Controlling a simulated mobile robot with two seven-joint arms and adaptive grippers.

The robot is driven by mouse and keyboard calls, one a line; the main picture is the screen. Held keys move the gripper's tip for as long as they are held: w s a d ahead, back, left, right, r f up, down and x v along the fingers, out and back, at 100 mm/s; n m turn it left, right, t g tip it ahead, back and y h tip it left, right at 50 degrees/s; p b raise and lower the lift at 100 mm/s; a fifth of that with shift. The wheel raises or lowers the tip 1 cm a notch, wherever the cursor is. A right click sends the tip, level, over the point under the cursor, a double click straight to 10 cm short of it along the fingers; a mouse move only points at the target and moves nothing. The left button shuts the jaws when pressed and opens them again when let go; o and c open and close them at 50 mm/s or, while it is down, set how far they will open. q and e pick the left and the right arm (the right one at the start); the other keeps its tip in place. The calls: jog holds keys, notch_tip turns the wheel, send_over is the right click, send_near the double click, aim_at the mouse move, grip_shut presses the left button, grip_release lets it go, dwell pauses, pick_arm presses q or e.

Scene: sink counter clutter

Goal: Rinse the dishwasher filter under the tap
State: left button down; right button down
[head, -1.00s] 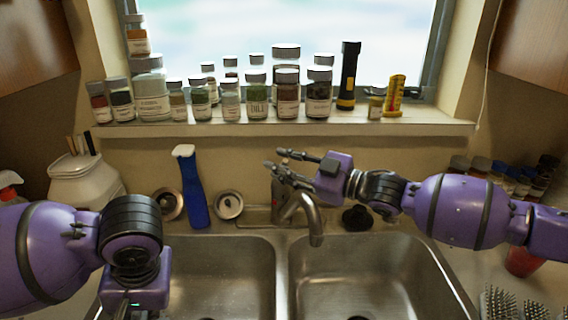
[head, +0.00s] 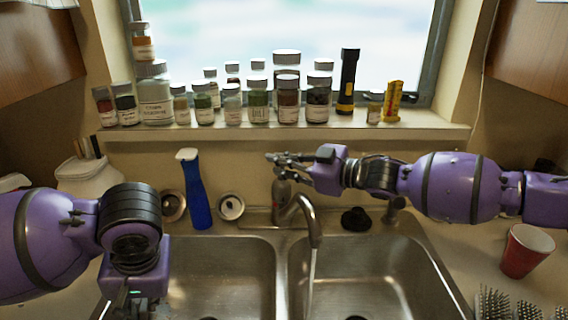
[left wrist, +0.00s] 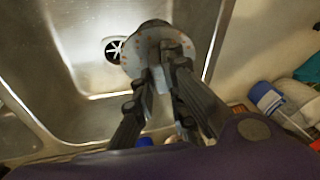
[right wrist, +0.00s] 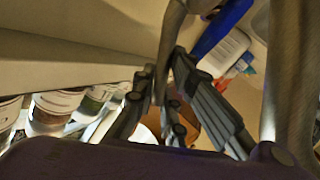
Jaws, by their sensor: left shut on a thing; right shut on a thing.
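The dishwasher filter (left wrist: 138,47) is a round, pale grey disc with a speckled rim, seen in the left wrist view over a steel basin. My left gripper (left wrist: 165,65) is shut on it. In the head view that gripper's fingers and the filter are cut off or hidden at the bottom left. The tap (head: 306,212) stands behind the divider between two basins, and a thin water stream (head: 312,272) falls from its spout. My right gripper (head: 272,160) is above the tap's base, shut on the grey tap lever (right wrist: 165,55), which shows between its fingers in the right wrist view.
The left basin (head: 235,265) and right basin (head: 375,270) look empty. A blue spray bottle (head: 196,195) and black stopper (head: 356,219) stand behind them. Several jars (head: 258,105) line the sill. A red cup (head: 526,251) and brushes (head: 495,303) are at the right.

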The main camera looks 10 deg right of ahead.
jog(key=shift+w+d+r, duration=0.15)
jog(key=shift+w+r, duration=0.15)
jog(key=c, duration=1.8)
grip_release()
jog(key=shift+f, duration=0.15)
jog(key=shift+s, duration=0.1)
jog(key=v, duration=1.2)
jog(key=shift+r, duration=0.25)
jog(key=shift+f, duration=0.1)
